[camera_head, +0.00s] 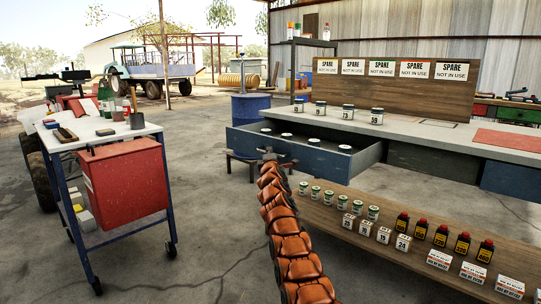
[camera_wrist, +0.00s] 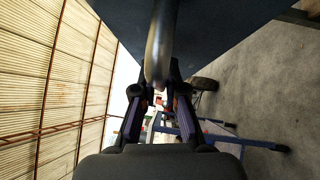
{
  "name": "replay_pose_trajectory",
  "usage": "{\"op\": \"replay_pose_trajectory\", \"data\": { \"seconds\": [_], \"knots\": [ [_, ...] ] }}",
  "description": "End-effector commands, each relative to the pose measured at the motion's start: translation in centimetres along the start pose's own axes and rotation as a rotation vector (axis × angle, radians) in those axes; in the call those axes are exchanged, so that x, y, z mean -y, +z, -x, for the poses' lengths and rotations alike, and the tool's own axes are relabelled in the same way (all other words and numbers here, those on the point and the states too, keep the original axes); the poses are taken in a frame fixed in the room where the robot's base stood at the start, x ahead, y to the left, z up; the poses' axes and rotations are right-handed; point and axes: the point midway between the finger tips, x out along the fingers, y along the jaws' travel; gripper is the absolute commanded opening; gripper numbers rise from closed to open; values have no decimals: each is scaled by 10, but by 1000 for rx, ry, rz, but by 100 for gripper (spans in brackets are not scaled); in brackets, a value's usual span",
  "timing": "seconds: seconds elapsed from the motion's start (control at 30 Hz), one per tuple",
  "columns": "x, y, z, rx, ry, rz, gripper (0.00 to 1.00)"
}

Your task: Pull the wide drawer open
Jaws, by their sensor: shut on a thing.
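The wide drawer (camera_head: 322,164) is dark blue and sits under the grey workbench (camera_head: 405,127). It stands pulled out, with its inside showing and several white-lidded tins (camera_head: 317,140) in it. My gripper (camera_head: 268,156) is at the drawer's front, left of its middle. In the wrist view my gripper (camera_wrist: 159,92) is shut on the drawer's curved metal handle (camera_wrist: 160,40), with the dark drawer front (camera_wrist: 215,35) beside it. In the head view my gripper and arm hide the handle.
A low wooden bench (camera_head: 330,222) with tins, boxes and bottles stands close right of my arm. A cart (camera_head: 95,131) with a red bin (camera_head: 125,187) stands at left. A blue barrel (camera_head: 250,107) is behind the drawer. The concrete floor between cart and arm is clear.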

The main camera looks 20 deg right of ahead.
Motion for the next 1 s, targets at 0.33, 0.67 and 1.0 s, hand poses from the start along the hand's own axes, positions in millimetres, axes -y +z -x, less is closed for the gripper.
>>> {"op": "replay_pose_trajectory", "data": {
  "seconds": [0.33, 0.67, 1.0],
  "knots": [
    [1, -7, 2, 3, -2, 1, 0],
    [0, -12, 3, 4, -3, 0, 0],
    [0, -12, 3, 5, -4, 1, 0]
  ]
}}
